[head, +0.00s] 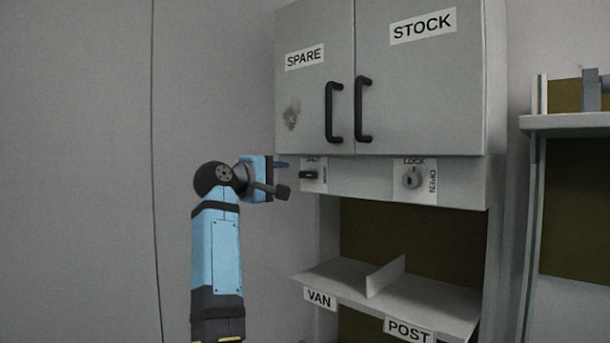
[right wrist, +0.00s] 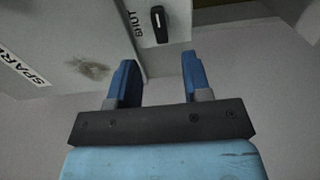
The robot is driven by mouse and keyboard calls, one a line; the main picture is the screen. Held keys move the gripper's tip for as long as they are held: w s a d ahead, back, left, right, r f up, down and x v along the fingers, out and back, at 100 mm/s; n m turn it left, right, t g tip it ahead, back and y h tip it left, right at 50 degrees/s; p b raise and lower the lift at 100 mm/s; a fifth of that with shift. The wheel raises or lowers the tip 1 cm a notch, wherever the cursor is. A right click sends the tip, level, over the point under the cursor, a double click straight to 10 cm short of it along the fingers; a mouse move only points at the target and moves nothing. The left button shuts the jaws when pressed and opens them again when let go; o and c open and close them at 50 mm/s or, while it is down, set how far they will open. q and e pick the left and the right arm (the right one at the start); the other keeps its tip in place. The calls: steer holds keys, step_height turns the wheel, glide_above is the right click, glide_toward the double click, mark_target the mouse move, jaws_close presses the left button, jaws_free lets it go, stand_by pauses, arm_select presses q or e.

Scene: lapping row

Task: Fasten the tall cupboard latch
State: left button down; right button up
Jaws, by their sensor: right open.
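A grey wall cupboard (head: 420,95) has two doors marked SPARE and STOCK, both looking closed. On the rail below the SPARE door is a small black latch knob (head: 310,174) on a white plate, lying level. In the right wrist view the black knob (right wrist: 159,24) sits beside the word SHUT, ahead of the fingers. My right gripper (head: 281,178) is open and empty, just left of the knob and apart from it. Its two blue fingers (right wrist: 158,64) are spread, with the knob beyond the gap. My left gripper is not in view.
A round lock (head: 411,179) marked LOCK and OPEN sits farther right on the rail. Black door handles (head: 363,109) stick out above. A divided shelf (head: 425,303) marked VAN and POST juts out below. Another shelf unit (head: 565,121) stands at right. The left wall side is clear.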

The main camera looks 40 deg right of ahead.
mark_target(305, 175)
steer(key=d, duration=0.5)
steer(key=d+p, duration=0.1)
steer(key=d, duration=0.2)
steer(key=shift+w+d, duration=0.35)
steer(key=c, duration=0.8)
